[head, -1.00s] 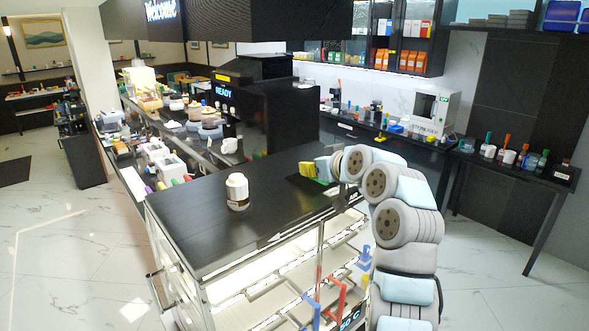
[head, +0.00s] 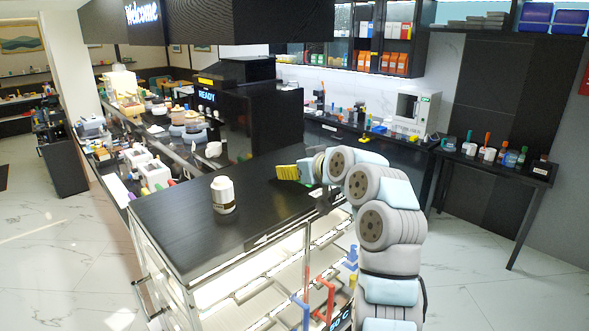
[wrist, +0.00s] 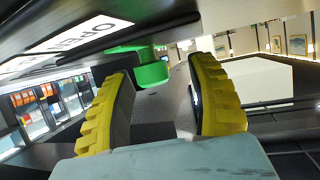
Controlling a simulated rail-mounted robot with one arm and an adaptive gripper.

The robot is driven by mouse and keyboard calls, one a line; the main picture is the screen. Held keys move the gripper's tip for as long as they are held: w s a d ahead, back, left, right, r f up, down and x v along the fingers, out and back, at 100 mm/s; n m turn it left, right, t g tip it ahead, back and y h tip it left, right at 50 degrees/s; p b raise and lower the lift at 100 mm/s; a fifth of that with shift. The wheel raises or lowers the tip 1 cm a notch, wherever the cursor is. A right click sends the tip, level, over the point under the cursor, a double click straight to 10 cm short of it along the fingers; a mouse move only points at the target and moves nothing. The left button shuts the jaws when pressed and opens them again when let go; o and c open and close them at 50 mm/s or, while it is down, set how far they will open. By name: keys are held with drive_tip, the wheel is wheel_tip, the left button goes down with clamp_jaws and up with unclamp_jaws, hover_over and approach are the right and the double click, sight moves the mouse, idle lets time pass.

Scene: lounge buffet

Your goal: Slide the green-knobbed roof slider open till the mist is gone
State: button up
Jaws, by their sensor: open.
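A green knob (wrist: 152,73) shows in the wrist view, on the underside of a dark panel in this tilted picture. My gripper (wrist: 163,80) is open, with its yellow ridged fingers on either side of the knob's area. I cannot tell whether a finger touches the knob. In the head view my gripper (head: 287,172) is low over the far right part of the black cabinet top (head: 190,245). I cannot make out any mist.
A white jar with a brown band (head: 223,195) stands on the cabinet top, left of my gripper. A white label with lettering (wrist: 75,40) lies beside the knob. The lit shelves (head: 250,280) below hold red and blue handles.

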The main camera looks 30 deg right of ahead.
drive_tip(key=v, duration=1.1)
drive_tip(key=shift+s+r, duration=0.2)
drive_tip(key=shift+s, duration=0.1)
